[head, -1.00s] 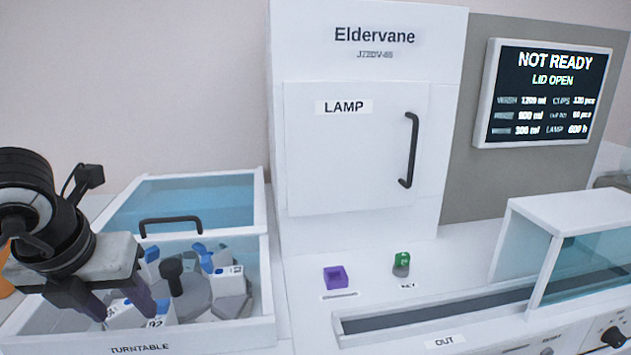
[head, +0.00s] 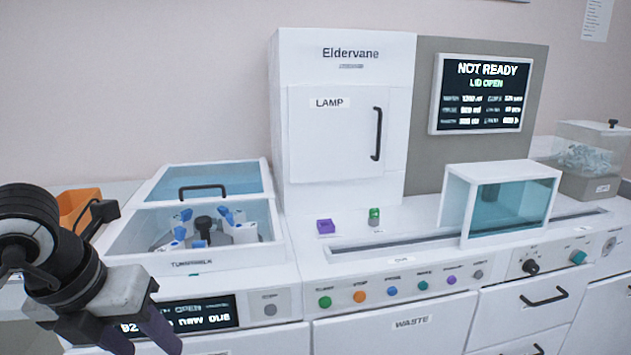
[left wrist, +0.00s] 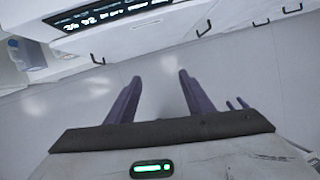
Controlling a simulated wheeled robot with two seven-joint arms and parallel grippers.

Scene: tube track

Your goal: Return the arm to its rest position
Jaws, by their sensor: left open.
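My left gripper (head: 143,338) is at the lower left of the head view, in front of the machine's front panel and below the turntable bay. Its two purple fingers are apart with nothing between them; the left wrist view also shows the open, empty fingers (left wrist: 157,85) over pale floor. The turntable bay (head: 277,254) has its blue-glazed lid (head: 220,181) raised, and several white holders with blue-capped tubes sit inside around a black knob. My right gripper is not in view.
The screen (head: 485,92) reads NOT READY, LID OPEN. A purple block (head: 325,227) and a green-capped piece (head: 374,217) stand on the deck. A row of buttons and drawers, including the WASTE drawer (head: 400,328), lines the front. An orange container (head: 79,211) stands behind my left arm.

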